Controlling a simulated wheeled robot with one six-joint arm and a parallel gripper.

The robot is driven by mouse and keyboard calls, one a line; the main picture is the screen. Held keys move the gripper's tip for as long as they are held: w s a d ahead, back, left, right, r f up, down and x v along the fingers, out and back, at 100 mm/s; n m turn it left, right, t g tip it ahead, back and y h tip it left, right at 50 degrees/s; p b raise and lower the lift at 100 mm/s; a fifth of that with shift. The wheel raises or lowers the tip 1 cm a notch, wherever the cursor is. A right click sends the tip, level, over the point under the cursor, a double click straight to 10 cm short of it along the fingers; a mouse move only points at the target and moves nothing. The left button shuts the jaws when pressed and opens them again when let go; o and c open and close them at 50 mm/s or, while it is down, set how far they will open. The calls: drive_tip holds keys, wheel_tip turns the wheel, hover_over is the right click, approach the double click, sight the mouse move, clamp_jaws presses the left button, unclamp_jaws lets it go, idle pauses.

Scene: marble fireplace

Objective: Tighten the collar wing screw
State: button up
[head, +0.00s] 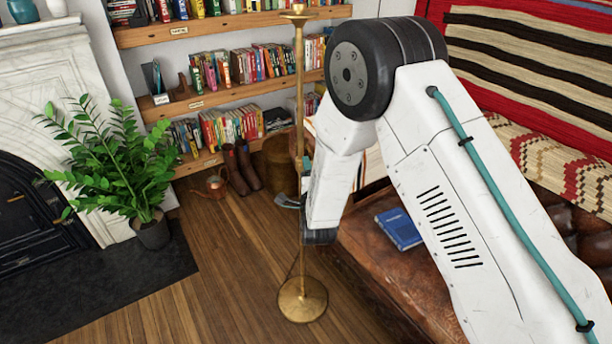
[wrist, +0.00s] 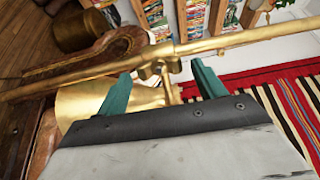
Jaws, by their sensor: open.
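A brass floor lamp has a thin upright pole (head: 300,120) and a round base (head: 303,300) in the head view. In the wrist view its pole (wrist: 255,36) crosses at a slant. A brass collar (wrist: 158,52) sits on the pole, with small brass parts projecting below it. One may be the wing screw, but I cannot clearly tell its wings apart. My gripper (wrist: 161,72) is open, its two teal fingers on either side of these parts. I see no clear grip on anything. In the head view my arm hides most of the gripper.
A brass bowl-like shape (wrist: 90,105) lies behind the left finger. A brown leather seat (head: 375,240) with a blue book (head: 399,229) stands right of the pole. A potted plant (head: 120,165) and bookshelves (head: 240,95) stand left and behind. Wooden floor (head: 225,250) is clear left of the lamp.

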drive_tip(key=s+d, duration=0.1)
drive_tip(key=s, duration=0.6)
drive_tip(key=shift+s, duration=0.35)
